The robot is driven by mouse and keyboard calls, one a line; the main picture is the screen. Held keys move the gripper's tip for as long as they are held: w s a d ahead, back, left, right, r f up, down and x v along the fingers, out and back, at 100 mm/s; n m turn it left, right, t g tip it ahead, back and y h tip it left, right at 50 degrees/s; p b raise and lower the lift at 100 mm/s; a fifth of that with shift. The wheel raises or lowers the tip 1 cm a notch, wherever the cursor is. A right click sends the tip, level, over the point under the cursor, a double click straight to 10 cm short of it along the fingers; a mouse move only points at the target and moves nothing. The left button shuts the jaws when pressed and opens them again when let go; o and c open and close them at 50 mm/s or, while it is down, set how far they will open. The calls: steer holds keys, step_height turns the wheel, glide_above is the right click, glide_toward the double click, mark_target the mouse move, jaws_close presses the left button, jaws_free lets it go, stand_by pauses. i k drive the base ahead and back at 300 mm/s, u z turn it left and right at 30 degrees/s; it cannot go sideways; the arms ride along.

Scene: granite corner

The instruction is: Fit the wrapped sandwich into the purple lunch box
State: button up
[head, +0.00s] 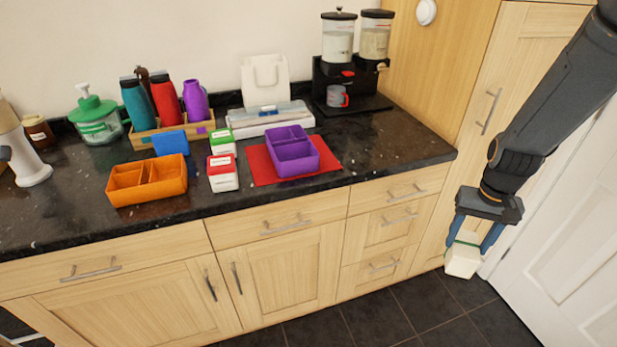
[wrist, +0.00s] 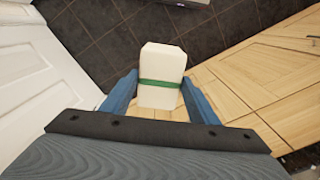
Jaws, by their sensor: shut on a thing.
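The wrapped sandwich (head: 463,261) is a white block with a green band. My gripper (head: 473,242) is shut on it at the far right of the head view, in front of the cabinets and well below the counter top. In the wrist view the sandwich (wrist: 162,72) sits between the two blue fingers of my gripper (wrist: 160,95), its far end sticking out past them. The purple lunch box (head: 292,152) stands open on a red mat (head: 262,166) on the counter. It has a divider inside, and its compartments look empty.
An orange divided box (head: 147,182) and two small white containers, one green-lidded (head: 221,142) and one red-lidded (head: 222,173), stand left of the purple box. A drink dispenser (head: 351,62) stands behind right. The counter's front edge (head: 400,170) and a tall cabinet (head: 490,90) are near my arm.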

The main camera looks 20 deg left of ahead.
mark_target(292, 152)
steer(key=u, duration=1.3)
